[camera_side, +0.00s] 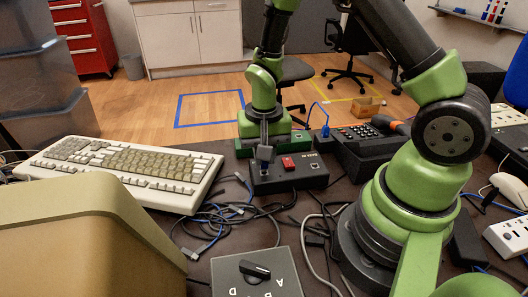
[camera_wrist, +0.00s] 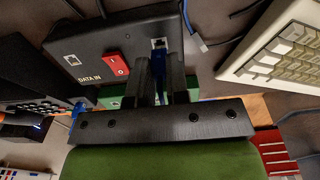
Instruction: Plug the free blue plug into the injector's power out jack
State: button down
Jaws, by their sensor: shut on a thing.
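The injector (camera_side: 290,176) is a black box with a red switch, lying on the desk in the middle of the side view. In the wrist view the injector (camera_wrist: 115,42) shows a "DATA IN" label beside one jack (camera_wrist: 72,60), and a second jack (camera_wrist: 158,43) past the red switch. My gripper (camera_side: 264,153) points down over the injector's left end. In the wrist view my gripper (camera_wrist: 164,68) is shut on the blue plug (camera_wrist: 158,68), whose tip is close to the second jack. The fingers partly hide the plug, and I cannot tell whether it touches the jack. No power out label is readable.
A keyboard (camera_side: 125,168) lies left of the injector. A black desk phone (camera_side: 365,142) stands to its right, with a blue cord (camera_side: 325,122) rising nearby. Loose cables (camera_side: 225,215) and a grey selector switch box (camera_side: 257,275) are in front. A green block (camera_side: 300,139) is behind.

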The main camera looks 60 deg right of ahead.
jog(key=shift+f, duration=0.7)
dwell(0.8)
jog(key=c, duration=1)
grip_release()
jog(key=shift+c, duration=0.2)
notch_tip(320, 180, up, 9)
jog(key=shift+r, duration=0.8)
jog(key=s+a+r+n+t+y, duration=0.1)
jog(key=s+a+r+n+t, duration=0.1)
jog(key=s+r, duration=0.4)
jog(key=s+a+r+n+t+y, duration=0.1)
jog(key=s+a+r+n+t, duration=0.1)
jog(key=s+r+t, duration=0.3)
notch_tip(320, 180, up, 4)
jog(key=shift+s+a+r+n, duration=0.1)
jog(key=shift+s+a+n, duration=0.35)
jog(key=shift+s, duration=0.45)
